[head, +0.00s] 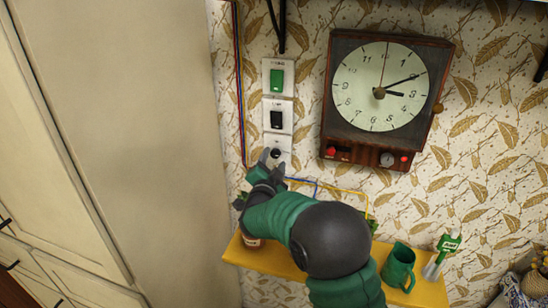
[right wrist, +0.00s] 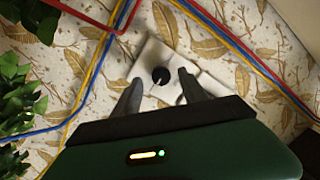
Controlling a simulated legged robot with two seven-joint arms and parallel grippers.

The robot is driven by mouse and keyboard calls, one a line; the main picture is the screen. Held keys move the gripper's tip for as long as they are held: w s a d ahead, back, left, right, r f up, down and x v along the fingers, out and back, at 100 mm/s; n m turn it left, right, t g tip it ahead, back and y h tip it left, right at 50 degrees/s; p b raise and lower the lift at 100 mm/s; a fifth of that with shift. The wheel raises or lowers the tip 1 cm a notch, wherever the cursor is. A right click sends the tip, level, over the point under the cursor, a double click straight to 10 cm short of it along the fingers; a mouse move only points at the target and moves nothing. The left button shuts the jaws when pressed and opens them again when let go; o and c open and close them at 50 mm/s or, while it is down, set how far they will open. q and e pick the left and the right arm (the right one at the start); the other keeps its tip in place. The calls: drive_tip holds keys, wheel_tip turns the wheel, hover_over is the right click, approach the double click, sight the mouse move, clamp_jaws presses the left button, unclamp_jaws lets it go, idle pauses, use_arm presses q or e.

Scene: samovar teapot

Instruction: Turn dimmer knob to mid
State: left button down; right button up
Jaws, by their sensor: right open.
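The dimmer knob (head: 275,153) is a small black round knob on a white wall plate, the lowest plate in a column of three. In the right wrist view the knob (right wrist: 160,76) sits on its white plate (right wrist: 150,58), between and just beyond my two fingertips. A pale mark shows on the knob. My right gripper (head: 268,161) is at the plate, with its fingers spread; the right wrist view shows the same open gripper (right wrist: 160,88). The fingers look apart from the knob. My left gripper is out of view.
Above are a black switch (head: 277,119) and a green switch (head: 277,80). A wooden clock (head: 380,90) hangs to the right. Below, a yellow shelf (head: 265,258) holds a green mug (head: 398,267) and plants. Coloured wires run beside the plate. A cabinet (head: 120,120) stands left.

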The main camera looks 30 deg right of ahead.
drive_tip(key=shift+x, duration=0.9)
clamp_jaws()
